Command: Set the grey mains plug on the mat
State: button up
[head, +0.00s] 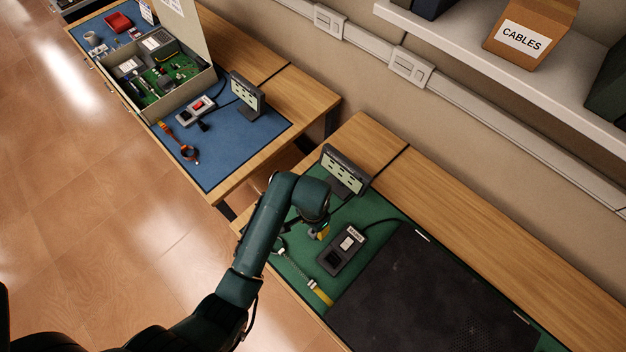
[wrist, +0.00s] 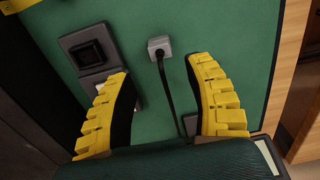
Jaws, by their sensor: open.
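The grey mains plug (wrist: 159,47) shows in the wrist view, just beyond my fingertips and near the middle. It appears to lie on the green mat (wrist: 150,15). Its black cable runs back between my fingers. My gripper (wrist: 161,68) has its two yellow fingers spread apart with nothing held between them. In the head view my gripper (head: 319,232) is low over the left part of the green mat (head: 292,262). I cannot make out the plug in that view; my arm covers part of that area.
A grey box with a black square (head: 342,250) stands right of my gripper. A meter-like display unit (head: 344,172) stands behind it. A large black panel (head: 430,300) covers the mat's right side. A blue-matted bench (head: 235,150) is farther left.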

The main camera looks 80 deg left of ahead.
aim_at(313, 232)
notch_tip(313, 232, up, 4)
jog(key=shift+r, duration=0.25)
jog(key=w+d+r+m+t+y, duration=0.1)
jog(key=w+d+r+t+y, duration=0.15)
jog(key=w+r, duration=0.6)
jog(key=w+d+r+m+t+y, duration=0.15)
jog(key=w+d+r+t, duration=0.25)
jog(key=w+r, duration=0.4)
jog(key=w+d+r+m+t+y, duration=0.1)
jog(key=w+d+r+m+t, duration=0.2)
jog(key=w+r, duration=0.55)
jog(key=d+r+t+h, duration=0.1)
jog(key=d+r+t, duration=0.6)
jog(key=d+r, duration=0.6)
jog(key=s+d+r+m+t+h, duration=0.1)
jog(key=s+d+r+t+h, duration=0.1)
jog(key=d+r, duration=0.3)
jog(key=s+d+r+m+t+h, duration=0.1)
jog(key=s+d+r+t+h, duration=0.1)
jog(key=d+r, duration=0.4)
notch_tip(313, 232, up, 6)
jog(key=shift+s+f+t+h, duration=0.2)
jog(key=shift+s+t+h, duration=0.2)
jog(key=shift+s+t, duration=0.5)
